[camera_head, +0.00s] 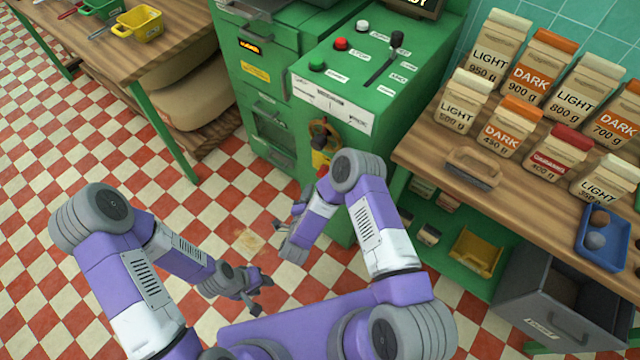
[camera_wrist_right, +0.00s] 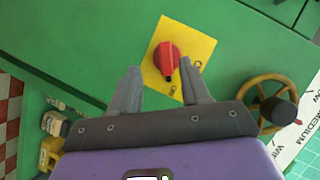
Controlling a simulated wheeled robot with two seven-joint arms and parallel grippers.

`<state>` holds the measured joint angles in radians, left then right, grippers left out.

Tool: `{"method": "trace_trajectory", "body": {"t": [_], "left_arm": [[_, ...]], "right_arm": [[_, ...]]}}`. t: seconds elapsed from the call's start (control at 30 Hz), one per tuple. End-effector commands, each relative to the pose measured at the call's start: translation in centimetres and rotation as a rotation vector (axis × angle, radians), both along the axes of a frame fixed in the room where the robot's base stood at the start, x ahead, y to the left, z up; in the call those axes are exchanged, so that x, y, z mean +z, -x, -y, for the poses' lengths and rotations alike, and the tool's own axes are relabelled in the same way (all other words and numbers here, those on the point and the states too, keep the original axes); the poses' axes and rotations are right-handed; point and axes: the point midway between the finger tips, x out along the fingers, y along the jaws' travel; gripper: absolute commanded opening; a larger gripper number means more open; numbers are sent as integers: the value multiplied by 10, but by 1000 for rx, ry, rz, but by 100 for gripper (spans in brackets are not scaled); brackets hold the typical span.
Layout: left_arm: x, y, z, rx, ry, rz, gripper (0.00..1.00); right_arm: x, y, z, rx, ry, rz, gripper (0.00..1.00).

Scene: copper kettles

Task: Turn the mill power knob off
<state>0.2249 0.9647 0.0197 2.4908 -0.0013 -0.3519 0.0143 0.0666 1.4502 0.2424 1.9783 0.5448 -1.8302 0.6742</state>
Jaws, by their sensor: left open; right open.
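The red power knob (camera_wrist_right: 167,60) sits on a yellow plate (camera_wrist_right: 203,45) on the green mill's side. Its dark pointer mark faces down in the right wrist view, towards a small label too small to read. Another label is at the plate's right. My right gripper (camera_wrist_right: 160,66) is open, its fingers to either side of and short of the knob, not visibly gripping it. In the head view the yellow plate (camera_head: 320,160) shows beside my right forearm, which partly hides the knob area. My left gripper (camera_head: 262,292) is open and empty, low over the floor.
A brass handwheel (camera_wrist_right: 268,90) with a dark grip is close to the right of my right gripper. The mill's top (camera_head: 365,60) carries buttons and a black lever. A wooden counter (camera_head: 425,150) with coffee bags stands to the right. Checkered floor is free at left.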

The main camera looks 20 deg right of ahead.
Motion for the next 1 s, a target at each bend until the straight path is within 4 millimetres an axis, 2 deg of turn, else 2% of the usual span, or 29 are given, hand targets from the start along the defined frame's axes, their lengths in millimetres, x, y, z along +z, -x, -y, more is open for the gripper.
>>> {"method": "trace_trajectory", "body": {"t": [0.23,0.5,0.7,1.0], "left_arm": [[-9,0,0,0,0,1,43],[-24,0,0,0,0,1,43],[-30,0,0,0,0,1,43],[-30,0,0,0,0,1,43]], "right_arm": [[3,-3,7,-85,15,96,47],[-5,-38,30,-85,15,99,47],[-8,-56,41,-83,16,96,47],[-8,-60,43,-79,16,94,47]]}}
